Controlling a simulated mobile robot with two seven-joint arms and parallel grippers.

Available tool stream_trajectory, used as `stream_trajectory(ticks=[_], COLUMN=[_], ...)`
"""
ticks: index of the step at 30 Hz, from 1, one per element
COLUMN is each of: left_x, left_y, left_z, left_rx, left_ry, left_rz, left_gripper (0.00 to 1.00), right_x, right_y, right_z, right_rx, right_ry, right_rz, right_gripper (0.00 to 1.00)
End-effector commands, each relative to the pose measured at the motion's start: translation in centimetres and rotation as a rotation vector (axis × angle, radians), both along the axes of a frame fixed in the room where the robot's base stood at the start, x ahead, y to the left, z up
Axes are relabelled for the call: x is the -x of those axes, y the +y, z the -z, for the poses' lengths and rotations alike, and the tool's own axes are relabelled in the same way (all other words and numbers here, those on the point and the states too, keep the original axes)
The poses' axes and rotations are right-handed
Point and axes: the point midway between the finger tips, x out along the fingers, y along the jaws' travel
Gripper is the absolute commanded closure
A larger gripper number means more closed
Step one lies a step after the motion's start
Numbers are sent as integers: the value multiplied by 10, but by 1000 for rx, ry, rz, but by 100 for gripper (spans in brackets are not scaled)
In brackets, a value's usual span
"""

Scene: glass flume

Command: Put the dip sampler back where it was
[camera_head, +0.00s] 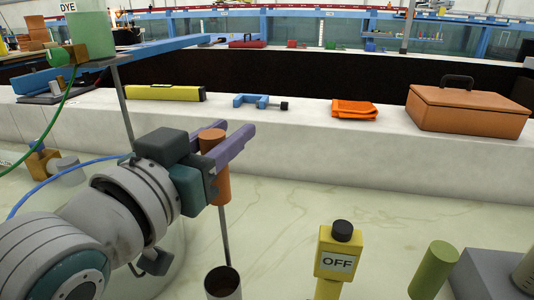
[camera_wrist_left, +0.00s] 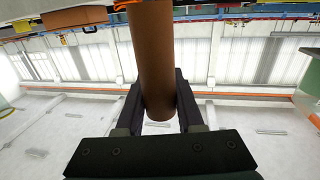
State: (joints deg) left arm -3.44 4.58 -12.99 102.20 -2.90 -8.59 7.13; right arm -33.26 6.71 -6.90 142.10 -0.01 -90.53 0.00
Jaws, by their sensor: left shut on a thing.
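The dip sampler has an orange-brown round handle (camera_head: 215,165) on a thin grey rod. It stands about upright in the head view. The rod runs down to an open grey cup (camera_head: 223,284) at the bottom edge; I cannot tell whether the cup is part of the sampler or a separate holder. My left gripper (camera_head: 233,134) is shut around the handle, with its purple fingers on either side. In the left wrist view the handle (camera_wrist_left: 156,60) lies between the two dark fingers (camera_wrist_left: 158,103). My right gripper is not in view.
A yellow OFF post (camera_head: 337,256) and green cylinder (camera_head: 433,270) stand to the right. On the ledge behind are a yellow level (camera_head: 165,92), blue clamp (camera_head: 258,102), orange cloth (camera_head: 354,109) and orange toolbox (camera_head: 468,108). A DYE tank (camera_head: 88,35) stands left.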

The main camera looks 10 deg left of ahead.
Motion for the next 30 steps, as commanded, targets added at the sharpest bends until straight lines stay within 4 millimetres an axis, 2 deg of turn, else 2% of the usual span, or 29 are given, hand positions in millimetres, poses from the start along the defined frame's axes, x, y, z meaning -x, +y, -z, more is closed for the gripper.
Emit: stream_trajectory(ticks=[9, 22, 23, 30], left_x=[0, 0, 0, 0], left_y=[0, 0, 0, 0], left_z=[39, 46, 46, 45], left_rx=[-1, 1, 0, 0], left_ry=[-1, -3, -1, -1], left_rz=[0, 0, 0, 0], left_gripper=[100, 100, 60, 34], right_x=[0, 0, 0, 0], right_y=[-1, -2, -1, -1], right_z=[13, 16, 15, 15], right_rx=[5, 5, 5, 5], right_ry=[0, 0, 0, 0], right_rz=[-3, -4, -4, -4], right_gripper=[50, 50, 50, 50])
